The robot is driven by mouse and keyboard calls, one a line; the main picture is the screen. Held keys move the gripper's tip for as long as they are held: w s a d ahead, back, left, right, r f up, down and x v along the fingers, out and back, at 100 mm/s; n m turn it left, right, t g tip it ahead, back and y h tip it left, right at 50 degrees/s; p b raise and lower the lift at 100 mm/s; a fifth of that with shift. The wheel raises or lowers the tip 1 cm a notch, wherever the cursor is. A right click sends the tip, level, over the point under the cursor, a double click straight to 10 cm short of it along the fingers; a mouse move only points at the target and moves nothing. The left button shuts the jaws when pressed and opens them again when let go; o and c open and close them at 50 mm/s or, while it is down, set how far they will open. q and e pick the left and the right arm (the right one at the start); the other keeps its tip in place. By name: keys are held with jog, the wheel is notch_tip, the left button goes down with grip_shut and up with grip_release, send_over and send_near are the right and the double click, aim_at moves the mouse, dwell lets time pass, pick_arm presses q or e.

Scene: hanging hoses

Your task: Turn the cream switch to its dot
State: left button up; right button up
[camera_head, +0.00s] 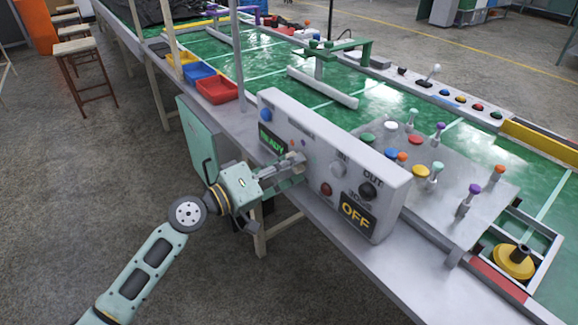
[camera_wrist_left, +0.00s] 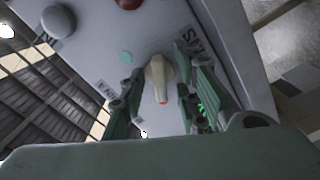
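The cream switch (camera_wrist_left: 158,75) is a tapered knob with an orange tip on the grey control box, in the left wrist view. Its tip points down in that picture. A teal dot (camera_wrist_left: 125,57) lies on the panel up and left of the tip, apart from it. My left gripper (camera_wrist_left: 160,82) is open, with one finger on each side of the switch; I cannot tell whether either touches it. In the head view my left gripper (camera_head: 296,168) is at the front of the control box (camera_head: 305,125) and hides the switch. My right gripper is not in view.
The box front also carries a blue button (camera_head: 265,115), a red button (camera_head: 326,189), a black knob (camera_head: 367,190) and an OFF display (camera_head: 356,215). A slanted board (camera_head: 455,165) with coloured knobs stands behind. Red bin (camera_head: 217,89) sits at left. Floor in front is free.

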pick_arm(q)
jog(key=shift+s+a, duration=0.1)
jog(key=shift+a, duration=0.05)
jog(key=v, duration=1.1)
jog(key=shift+s+a, duration=0.2)
jog(key=shift+a, duration=0.05)
